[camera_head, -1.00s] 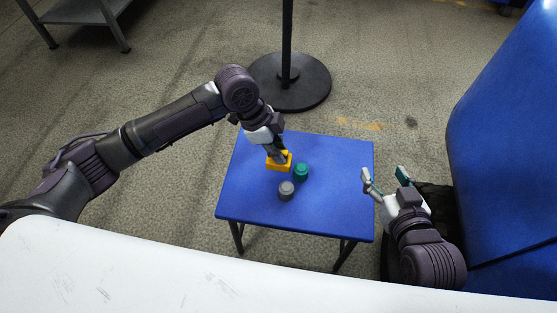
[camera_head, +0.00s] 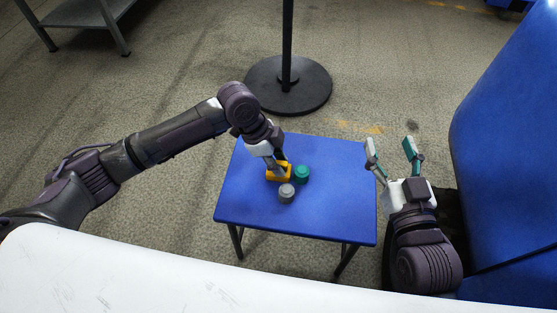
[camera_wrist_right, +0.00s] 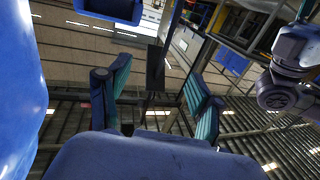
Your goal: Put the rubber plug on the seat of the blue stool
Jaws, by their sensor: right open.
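The blue stool (camera_head: 240,205) stands below me in the head view, its square seat facing up. A yellow-orange block (camera_head: 273,176) is at the seat's back part, between the fingers of my left gripper (camera_head: 279,168). The gripper appears shut on it; I cannot tell whether the block's underside touches the seat. A teal-green round piece (camera_head: 302,174) and a grey round piece (camera_head: 287,193) stand on the seat beside it. I cannot tell by looks which is the rubber plug. My right gripper (camera_head: 390,142) is open and empty right of the stool; its spread fingers show in the right wrist view (camera_wrist_right: 155,92).
A large blue upholstered piece (camera_head: 505,150) stands close on the right. A black post with a round base (camera_head: 300,92) stands behind the stool. A white surface (camera_head: 150,275) fills the near edge. A grey metal shelf (camera_head: 75,14) is at the back left.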

